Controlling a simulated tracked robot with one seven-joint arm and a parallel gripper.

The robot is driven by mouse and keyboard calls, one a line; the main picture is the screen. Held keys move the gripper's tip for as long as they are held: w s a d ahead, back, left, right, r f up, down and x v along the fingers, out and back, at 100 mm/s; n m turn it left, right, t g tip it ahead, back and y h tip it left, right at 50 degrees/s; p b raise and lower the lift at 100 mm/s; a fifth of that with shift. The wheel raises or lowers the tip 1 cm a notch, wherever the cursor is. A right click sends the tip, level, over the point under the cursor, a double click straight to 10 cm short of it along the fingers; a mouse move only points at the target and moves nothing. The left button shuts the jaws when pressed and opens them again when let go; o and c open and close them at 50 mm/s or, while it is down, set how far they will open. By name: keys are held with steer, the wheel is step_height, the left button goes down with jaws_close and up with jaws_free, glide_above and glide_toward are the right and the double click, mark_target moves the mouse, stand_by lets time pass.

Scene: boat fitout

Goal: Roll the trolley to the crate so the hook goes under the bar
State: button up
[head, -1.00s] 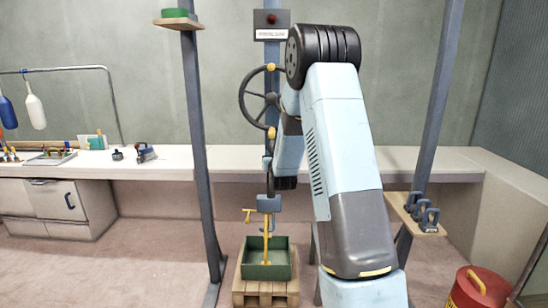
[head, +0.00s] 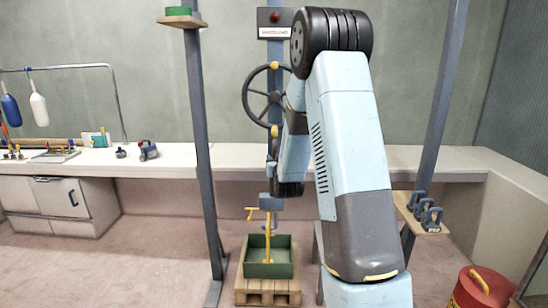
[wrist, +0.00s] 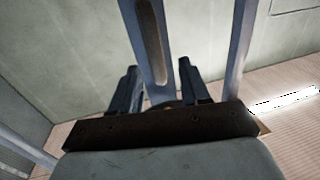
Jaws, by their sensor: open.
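A green crate (head: 255,270) stands on the floor side of the bench, on a wooden pallet. A yellow upright (head: 268,243) rises from it. A blue-grey block (head: 271,202) is at the upright's top, and a yellow piece (head: 251,212) sticks out to its left. I cannot tell which yellow part is the hook and which the bar. A dark handwheel (head: 268,92) with yellow knobs is on the blue post above. No trolley can be made out. My gripper (wrist: 158,92) shows in the wrist view with its fingers apart, a grey post beyond them. In the head view my arm hides it.
Two grey posts (head: 201,150) flank the crate, with a shelf of shackles (head: 421,214) on the right one. A long bench (head: 160,170) runs behind. A red drum (head: 480,292) stands at the lower right. The floor left of the pallet is clear.

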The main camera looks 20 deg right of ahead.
steer(key=v, duration=0.8)
steer(key=shift+s, duration=0.2)
steer(key=shift+a, duration=0.1)
steer(key=s+a+r+n+g+y, duration=0.1)
steer(key=s+a+r+g+y, duration=0.2)
steer(key=s+a+r+g, duration=0.6)
steer(key=s+r+g, duration=0.1)
steer(key=s, duration=1.2)
steer(key=s+a+r+n+g, duration=0.1)
steer(key=s+r+g, duration=0.1)
steer(key=s, duration=1.2)
steer(key=shift+a+r+y, duration=0.3)
steer(key=shift+y, duration=0.1)
steer(key=shift+c, duration=0.4)
